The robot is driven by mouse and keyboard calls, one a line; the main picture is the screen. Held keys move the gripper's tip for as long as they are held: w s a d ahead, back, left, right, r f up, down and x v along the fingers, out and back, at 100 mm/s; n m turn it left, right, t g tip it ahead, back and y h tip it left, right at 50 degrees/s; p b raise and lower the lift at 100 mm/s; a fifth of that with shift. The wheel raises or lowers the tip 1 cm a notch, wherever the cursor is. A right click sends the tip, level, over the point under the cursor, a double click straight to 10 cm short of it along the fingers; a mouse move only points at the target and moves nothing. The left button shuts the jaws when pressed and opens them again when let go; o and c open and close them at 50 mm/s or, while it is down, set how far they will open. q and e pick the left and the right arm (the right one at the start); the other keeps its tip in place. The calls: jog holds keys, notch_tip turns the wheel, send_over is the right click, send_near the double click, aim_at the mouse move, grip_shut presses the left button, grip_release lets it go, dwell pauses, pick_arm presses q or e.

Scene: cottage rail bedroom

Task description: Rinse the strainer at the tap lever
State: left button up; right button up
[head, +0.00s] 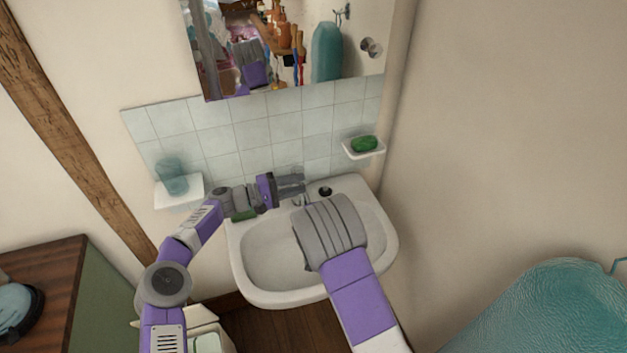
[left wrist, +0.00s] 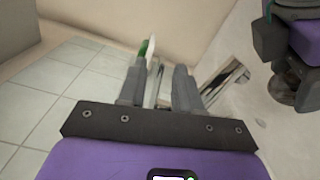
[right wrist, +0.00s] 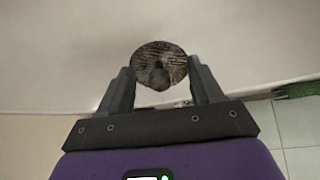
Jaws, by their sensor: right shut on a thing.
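The strainer (right wrist: 174,58) is a round, speckled metal disc with a dark central knob. In the right wrist view it sits between the fingertips of my right gripper (right wrist: 160,75), which is shut on it. In the head view my right wrist covers that gripper and the strainer, over the sink basin (head: 262,262). My left gripper (head: 291,184) is at the back rim by the tap. Its fingers are apart in the left wrist view (left wrist: 160,80). Chrome tap parts (left wrist: 225,82) show between and right of them; I cannot tell whether they touch the lever.
A glass (head: 172,176) stands on a white shelf at left. A green item (head: 243,215) lies on the sink's left rim, under my left wrist. A dark round item (head: 325,191) sits on the back rim.

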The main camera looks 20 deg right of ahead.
pick_arm(q)
jog(key=shift+w+d, duration=0.1)
jog(key=shift+d, duration=2.7)
grip_shut()
